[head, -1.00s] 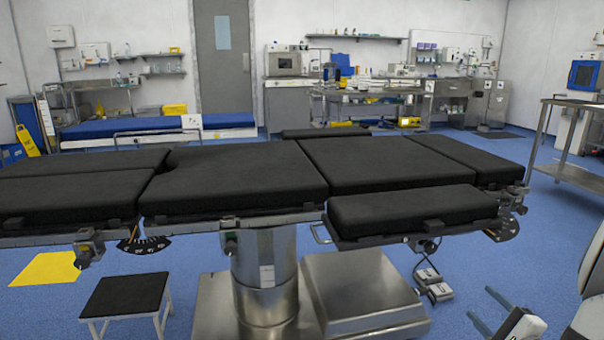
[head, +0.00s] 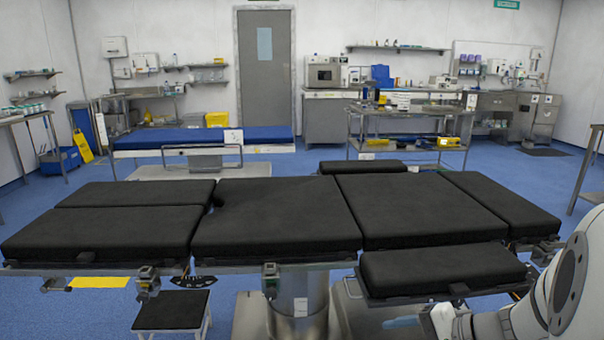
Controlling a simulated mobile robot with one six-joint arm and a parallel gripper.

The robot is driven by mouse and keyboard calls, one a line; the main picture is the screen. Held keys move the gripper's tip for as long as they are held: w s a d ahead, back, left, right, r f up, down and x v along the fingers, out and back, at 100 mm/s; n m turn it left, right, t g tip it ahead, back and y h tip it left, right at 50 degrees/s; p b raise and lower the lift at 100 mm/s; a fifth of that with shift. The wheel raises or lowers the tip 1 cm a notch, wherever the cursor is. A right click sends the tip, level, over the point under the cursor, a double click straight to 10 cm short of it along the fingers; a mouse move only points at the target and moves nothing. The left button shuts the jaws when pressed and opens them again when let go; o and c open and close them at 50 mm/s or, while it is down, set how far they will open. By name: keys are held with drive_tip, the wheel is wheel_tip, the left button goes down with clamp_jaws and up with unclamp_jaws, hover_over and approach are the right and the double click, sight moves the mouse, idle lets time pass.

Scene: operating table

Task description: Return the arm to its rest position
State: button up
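My white arm (head: 565,285) enters at the lower right of the head view, in front of the right end of the operating table (head: 290,225). It reaches left, low in the picture. My gripper (head: 405,322) seems to be the pale blue-grey end at the bottom edge, below the small side pad. Its fingers cannot be made out clearly, and I cannot tell whether they are open or shut. I see nothing held.
The black-padded operating table crosses the view close in front, with a black-topped step stool (head: 172,312) before it. A blue-topped bed (head: 205,138) and a steel cart (head: 410,130) stand behind. Open blue floor lies between these and the table.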

drive_tip(key=s+a+r+n+g+h+p, duration=0.1)
drive_tip(key=s+r+n+h+p, duration=0.3)
drive_tip(key=r+p, duration=0.5)
drive_tip(key=s+a+r+n+g+h+p, duration=0.1)
drive_tip(key=s+a+r+n+h+p, duration=0.2)
drive_tip(key=r+p, duration=0.7)
wheel_tip(320, 180, up, 5)
drive_tip(key=s+n+h, duration=0.2)
drive_tip(key=n, duration=0.1)
drive_tip(key=shift+f+g+h, duration=0.2)
drive_tip(key=shift+g+h, duration=0.2)
